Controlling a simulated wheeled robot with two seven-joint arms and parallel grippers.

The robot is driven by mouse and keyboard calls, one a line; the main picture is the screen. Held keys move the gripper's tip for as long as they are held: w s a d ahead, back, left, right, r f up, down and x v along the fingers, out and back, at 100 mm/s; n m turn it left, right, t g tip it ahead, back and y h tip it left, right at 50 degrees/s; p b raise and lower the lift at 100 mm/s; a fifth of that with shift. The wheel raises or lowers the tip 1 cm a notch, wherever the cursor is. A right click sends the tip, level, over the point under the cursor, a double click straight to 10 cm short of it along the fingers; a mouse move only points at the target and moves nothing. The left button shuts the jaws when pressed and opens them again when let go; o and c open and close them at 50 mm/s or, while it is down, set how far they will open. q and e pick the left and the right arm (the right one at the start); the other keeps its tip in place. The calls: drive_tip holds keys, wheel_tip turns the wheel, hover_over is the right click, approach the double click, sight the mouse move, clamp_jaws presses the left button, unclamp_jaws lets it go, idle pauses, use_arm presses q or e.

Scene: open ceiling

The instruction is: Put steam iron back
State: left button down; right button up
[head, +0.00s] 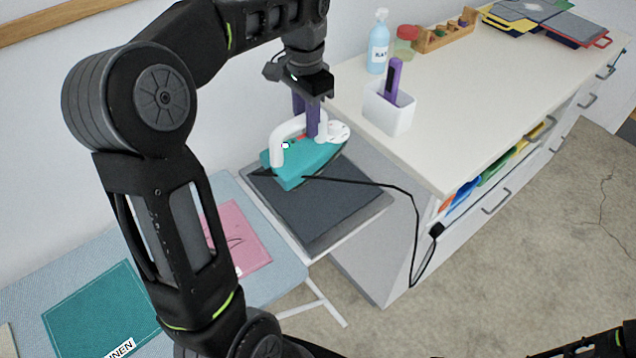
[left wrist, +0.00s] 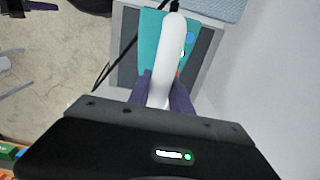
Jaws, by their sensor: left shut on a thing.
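A teal steam iron (head: 300,167) with a white handle is over the dark grey rest pad (head: 335,211) at the end of the ironing board. I cannot tell whether its sole touches the pad. My left gripper (head: 306,122) comes down from above, its purple fingers shut on the white handle. In the left wrist view the fingers (left wrist: 164,92) sit on both sides of the handle, with the teal body (left wrist: 151,52) beyond. A black cord (head: 385,186) runs from the iron to the cabinet side. Part of my right arm shows at the bottom right, but its gripper does not.
The blue ironing board (head: 275,277) holds a pink cloth (head: 240,235) and a teal cloth (head: 98,312). The white cabinet (head: 450,100) beside the pad carries a spray bottle (head: 378,45), a jar (head: 405,42) and a white holder (head: 388,110). A wall stands behind.

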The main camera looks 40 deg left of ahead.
sight(308, 146)
use_arm(q)
drive_tip(key=shift+r, duration=0.1)
drive_tip(key=shift+w+f, duration=0.1)
drive_tip(key=shift+f, duration=3.05)
drive_tip(key=shift+f+p, duration=0.15)
drive_tip(key=shift+p, duration=0.15)
drive_tip(key=shift+f, duration=1.75)
drive_tip(key=shift+f, duration=0.15)
drive_tip(key=c, duration=1.2)
unclamp_jaws()
drive_tip(key=shift+o, duration=0.2)
wheel_tip(308, 146, up, 12)
drive_tip(key=shift+r, duration=0.15)
